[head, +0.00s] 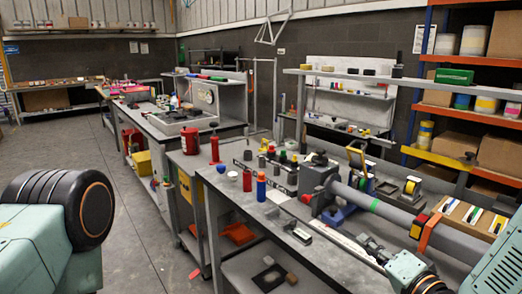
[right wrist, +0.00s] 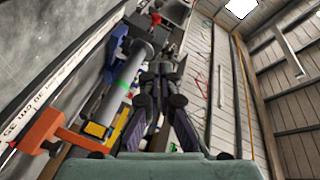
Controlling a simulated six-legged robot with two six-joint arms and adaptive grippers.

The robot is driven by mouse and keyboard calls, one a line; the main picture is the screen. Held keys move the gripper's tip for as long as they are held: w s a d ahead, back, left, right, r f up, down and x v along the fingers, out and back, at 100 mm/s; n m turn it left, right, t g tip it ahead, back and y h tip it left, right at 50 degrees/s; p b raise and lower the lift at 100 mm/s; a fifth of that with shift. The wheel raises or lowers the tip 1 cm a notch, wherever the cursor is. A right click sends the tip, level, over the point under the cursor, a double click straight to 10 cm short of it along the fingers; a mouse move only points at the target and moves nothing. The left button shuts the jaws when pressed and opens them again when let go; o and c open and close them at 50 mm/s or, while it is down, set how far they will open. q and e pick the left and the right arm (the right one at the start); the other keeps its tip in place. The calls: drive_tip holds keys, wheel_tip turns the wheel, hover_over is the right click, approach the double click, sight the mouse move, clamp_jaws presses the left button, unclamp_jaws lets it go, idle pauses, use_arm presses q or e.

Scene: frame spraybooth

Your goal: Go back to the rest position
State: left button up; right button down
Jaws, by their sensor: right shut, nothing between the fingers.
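My right gripper (head: 373,249) is at the lower right of the head view, over the front of the near bench (head: 235,205). In the right wrist view the right gripper (right wrist: 162,65) has its dark fingers drawn together, with nothing held. Its teal wrist housing fills the bottom of that view. On the left of the head view only a teal link of my left arm with a black ribbed joint shows; the left gripper is out of the picture.
A grey tube (head: 395,215) with a green band lies along the bench in a clamp, close beside the right gripper. An orange clamp (head: 430,232) is around it. Blue (head: 261,187) and red (head: 247,181) bottles stand further left. Open floor (head: 140,215) lies left of the bench.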

drive_tip(key=s+f+n+g+h+b, duration=0.1)
drive_tip(key=s+f+g, duration=0.1)
drive_tip(key=s+f, duration=0.35)
drive_tip(key=s+a+f+n+g+b, duration=0.1)
drive_tip(key=s+f+n+g, duration=0.15)
drive_tip(key=f, duration=0.65)
drive_tip(key=s+f+g+h+b, duration=0.1)
drive_tip(key=s+f+g, duration=0.25)
drive_tip(key=f, duration=0.35)
drive_tip(key=s+f+n+g+h+b, duration=0.1)
drive_tip(key=s+f+g, duration=0.3)
drive_tip(key=s, duration=0.8)
drive_tip(key=s+d+f+n+g+h+b, duration=0.1)
drive_tip(key=s+f+n+g+b, duration=0.1)
drive_tip(key=s+f, duration=0.6)
drive_tip(key=s+n+g, duration=0.1)
drive_tip(key=s+n, duration=0.1)
drive_tip(key=s, duration=0.2)
drive_tip(key=shift+d+g+h, duration=0.3)
drive_tip(key=shift+g+h, duration=0.1)
drive_tip(key=shift+f, duration=0.1)
drive_tip(key=shift+s, duration=0.1)
